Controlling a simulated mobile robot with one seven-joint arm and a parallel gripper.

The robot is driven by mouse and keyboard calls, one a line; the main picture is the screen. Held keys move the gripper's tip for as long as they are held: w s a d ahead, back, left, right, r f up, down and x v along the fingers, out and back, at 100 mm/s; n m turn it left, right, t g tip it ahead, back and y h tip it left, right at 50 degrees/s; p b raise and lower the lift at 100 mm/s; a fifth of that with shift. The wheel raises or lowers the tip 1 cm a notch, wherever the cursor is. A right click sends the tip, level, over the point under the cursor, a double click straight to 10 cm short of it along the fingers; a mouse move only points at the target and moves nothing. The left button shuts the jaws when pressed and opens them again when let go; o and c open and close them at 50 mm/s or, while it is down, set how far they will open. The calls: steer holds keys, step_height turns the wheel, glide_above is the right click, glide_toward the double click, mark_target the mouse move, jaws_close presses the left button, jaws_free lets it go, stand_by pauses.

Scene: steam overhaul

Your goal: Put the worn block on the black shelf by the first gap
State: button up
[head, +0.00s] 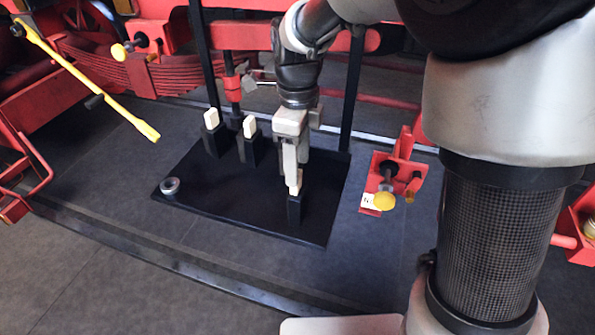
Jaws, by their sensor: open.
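The black shelf (235,208) is a flat plate on the floor in the middle of the head view. My gripper (292,178) points down over its right part and is open. A pale block (296,186) shows at the fingertips, just above a black holder (294,210). The fingers partly hide this block, and I cannot tell whether it touches them or sits in the holder. Two more pale blocks, one at the left (211,118) and one nearer the middle (249,127), stand upright in black holders at the shelf's back left. Which block is worn cannot be told.
A small metal ring (170,186) lies at the shelf's left corner. Black uprights rise behind the shelf. A red bracket with a yellow knob (384,201) stands to the right. A yellow bar (90,85) slants at the left. The front middle of the shelf is clear.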

step_height(320, 180, up, 8)
steer(key=s+d+r+n+t, duration=0.1)
steer(key=s+d+n+t, duration=0.1)
steer(key=s+d+n, duration=0.4)
steer(key=s+d+r+n+t, duration=0.2)
steer(key=s+d+n, duration=0.4)
steer(key=s+n, duration=0.4)
steer(key=n+t, duration=0.1)
steer(key=n, duration=0.5)
steer(key=shift+s+d+r+t+p, duration=0.15)
steer(key=shift+s+d+t+p, duration=0.1)
steer(key=shift+s+t+p, duration=0.1)
